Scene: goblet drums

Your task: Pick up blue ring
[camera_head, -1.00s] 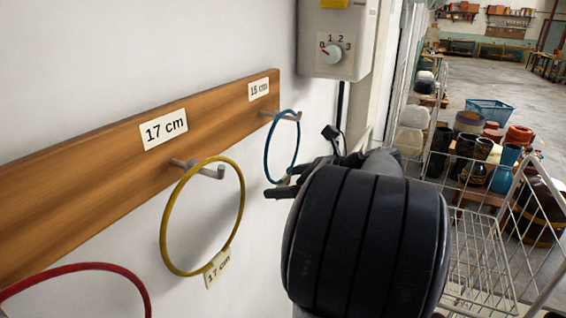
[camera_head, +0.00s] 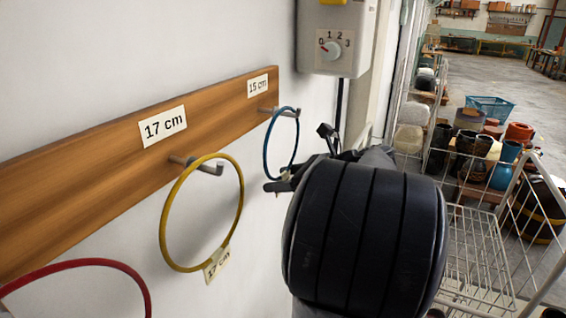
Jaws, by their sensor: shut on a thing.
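The blue ring (camera_head: 266,149) hangs on the peg (camera_head: 287,112) under the 15 cm label on the wooden board. My gripper (camera_head: 284,181) is at the ring's lower edge and shut on it. Part of the gripper and the ring's lower right side are hidden behind my dark arm link. The ring still loops around the peg.
A yellow ring (camera_head: 162,223) with a 17 cm tag hangs on the nearer peg (camera_head: 205,167). A red ring (camera_head: 139,283) is at lower left. A grey control box (camera_head: 333,50) is on the wall above. A wire cart (camera_head: 477,265) stands at right.

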